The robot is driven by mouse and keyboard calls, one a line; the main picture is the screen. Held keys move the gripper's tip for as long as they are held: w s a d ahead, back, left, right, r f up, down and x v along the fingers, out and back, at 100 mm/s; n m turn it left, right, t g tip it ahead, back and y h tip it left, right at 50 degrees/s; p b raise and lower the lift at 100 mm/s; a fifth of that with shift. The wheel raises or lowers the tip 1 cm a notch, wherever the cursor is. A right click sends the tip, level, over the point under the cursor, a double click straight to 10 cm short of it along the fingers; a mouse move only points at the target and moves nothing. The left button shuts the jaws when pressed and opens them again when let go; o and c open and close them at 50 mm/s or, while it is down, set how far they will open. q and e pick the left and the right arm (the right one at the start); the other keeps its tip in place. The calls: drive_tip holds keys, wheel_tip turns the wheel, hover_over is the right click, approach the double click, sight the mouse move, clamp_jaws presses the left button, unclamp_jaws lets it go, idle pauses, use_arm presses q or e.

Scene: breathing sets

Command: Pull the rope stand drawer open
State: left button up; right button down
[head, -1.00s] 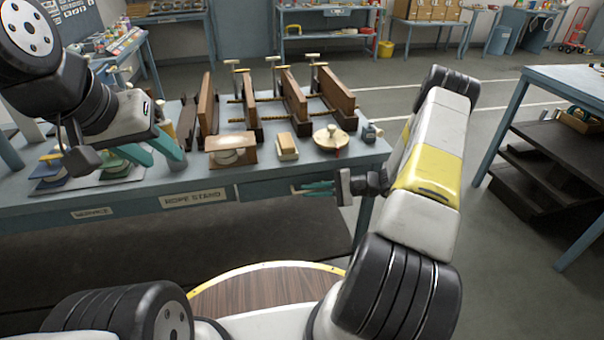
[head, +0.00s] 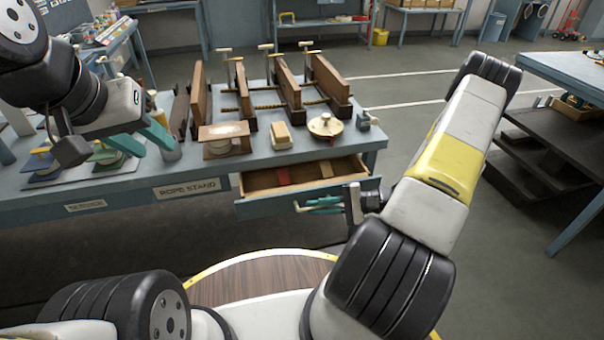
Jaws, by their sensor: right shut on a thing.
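The rope stand drawer (head: 262,208) is pulled out from under the workbench, with its wooden inside showing. A red piece (head: 284,176) and a tan piece (head: 326,169) lie in it. The "ROPE STAND" label (head: 190,189) is on the bench front just left of the drawer. My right gripper (head: 312,206) is shut at the drawer's front, on its handle; the handle is mostly hidden by the teal fingers. My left gripper (head: 158,150) is open and empty above the left part of the bench, its teal fingers apart.
The workbench (head: 120,193) carries wooden boards with clamps (head: 290,85), a wooden block stand (head: 225,135), a small block (head: 281,135) and a round lidded piece (head: 325,126) behind the drawer. A dark stepped shelf (head: 540,160) stands at right. The floor between is free.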

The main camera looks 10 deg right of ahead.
drive_tip(key=shift+s+d, duration=0.1)
drive_tip(key=shift+s, duration=1.5)
drive_tip(key=c, duration=1.8)
unclamp_jaws()
drive_tip(key=shift+o, duration=0.2)
drive_tip(key=shift+d, duration=0.1)
drive_tip(key=v, duration=0.7)
drive_tip(key=shift+d, duration=0.25)
drive_tip(key=shift+s+r, duration=0.1)
drive_tip(key=shift+s, duration=0.05)
